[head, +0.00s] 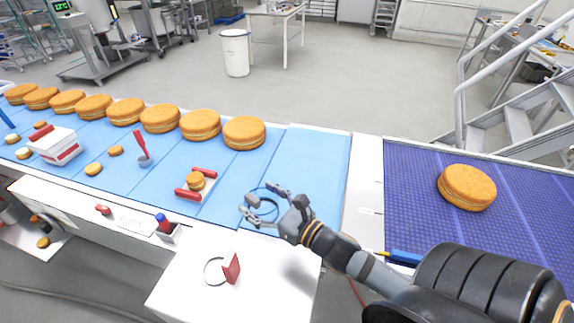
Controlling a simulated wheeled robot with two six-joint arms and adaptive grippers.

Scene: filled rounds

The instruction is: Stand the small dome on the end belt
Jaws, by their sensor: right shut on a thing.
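My right gripper (262,204) is over the blue belt, with its fingers spread around a dark-rimmed round thing (265,214) and shut on it. The belt's blue shows inside its rim; I cannot tell whether it is the small dome. A small golden round (196,181) with a domed top sits on a white plate between two red bars. The purple-blue end belt (415,215) is at the right, beyond a white divider. It carries a large golden round (467,187) and has bare room around it. My left gripper is not in view.
Large golden rounds (200,124) line the far side of the blue belt (312,160). A white box with red trim (58,144) and a red-handled tool (142,148) are at left. A thin ring (213,271) and red bracket (231,268) are on the white table (185,295).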

